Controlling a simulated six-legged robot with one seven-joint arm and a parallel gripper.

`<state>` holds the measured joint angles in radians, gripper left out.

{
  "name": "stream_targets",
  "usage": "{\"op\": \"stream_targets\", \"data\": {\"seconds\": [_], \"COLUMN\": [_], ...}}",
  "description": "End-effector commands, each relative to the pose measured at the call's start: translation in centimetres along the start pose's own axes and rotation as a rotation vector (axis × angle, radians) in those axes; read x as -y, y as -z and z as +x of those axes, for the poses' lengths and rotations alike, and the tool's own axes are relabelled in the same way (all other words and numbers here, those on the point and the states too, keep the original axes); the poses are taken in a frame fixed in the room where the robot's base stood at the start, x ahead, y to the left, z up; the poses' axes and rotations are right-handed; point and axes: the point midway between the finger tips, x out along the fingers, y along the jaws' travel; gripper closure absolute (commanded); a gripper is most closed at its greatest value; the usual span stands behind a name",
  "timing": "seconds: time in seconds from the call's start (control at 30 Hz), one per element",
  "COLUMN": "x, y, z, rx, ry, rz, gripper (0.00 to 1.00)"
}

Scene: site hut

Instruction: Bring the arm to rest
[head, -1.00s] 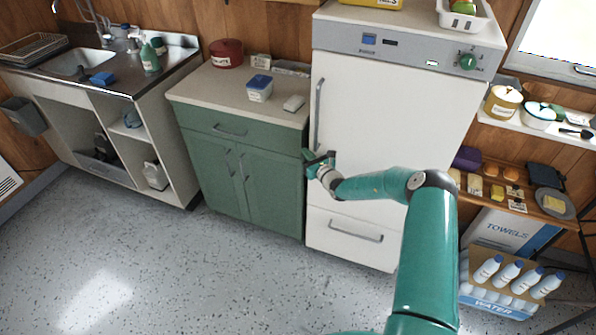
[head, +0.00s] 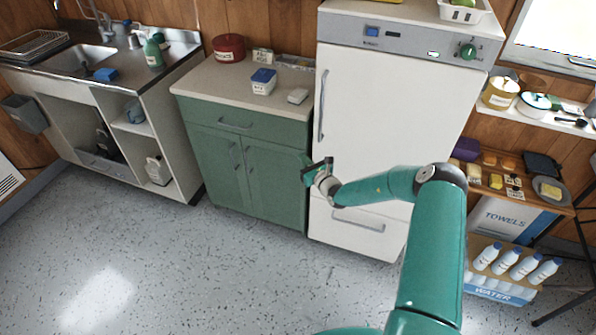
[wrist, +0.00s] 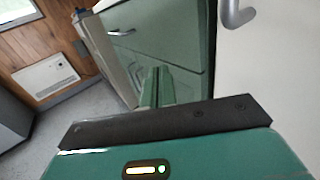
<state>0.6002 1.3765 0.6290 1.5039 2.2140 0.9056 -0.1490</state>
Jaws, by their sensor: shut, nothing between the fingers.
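My gripper (head: 308,172) is at the end of my green arm, in front of the left edge of the white fridge (head: 385,130) and beside the green cabinet (head: 240,165). It is shut and empty. In the wrist view its fingers (wrist: 156,88) are together, pointing toward the cabinet front (wrist: 165,45). The fridge door and drawer are closed. I cannot tell how far the fingertips are from the cabinet or fridge.
A fridge handle (wrist: 236,12) is close at the upper right of the wrist view. At right stand a wooden shelf (head: 520,190) and a water-bottle pack (head: 500,290). The sink unit (head: 90,110) is at left. The speckled floor (head: 190,270) is clear at front left.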

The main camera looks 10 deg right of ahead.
Motion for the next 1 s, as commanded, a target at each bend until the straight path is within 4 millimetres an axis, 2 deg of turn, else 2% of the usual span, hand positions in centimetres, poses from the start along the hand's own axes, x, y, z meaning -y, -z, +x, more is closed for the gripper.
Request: {"op": "stream_targets", "data": {"seconds": [0.2, 0.53, 0.63, 0.77, 0.87, 1.0], "x": [-3.1, -4.4, -4.9, -6.9, -9.6, -13.6], "y": [0.0, -0.1, -0.8, -3.8, -7.3, -11.7], "z": [-2.4, -3.4, -3.3, -3.1, -3.4, -4.6], "rx": [-0.001, 0.0, 0.005, 0.024, 0.044, 0.062], "ry": [-0.001, 0.0, -0.022, -0.125, -0.256, -0.45], "rz": [0.001, -0.001, -0.022, -0.121, -0.247, -0.435], "gripper": [1.0, 1.0, 1.0, 1.0, 1.0, 1.0]}}
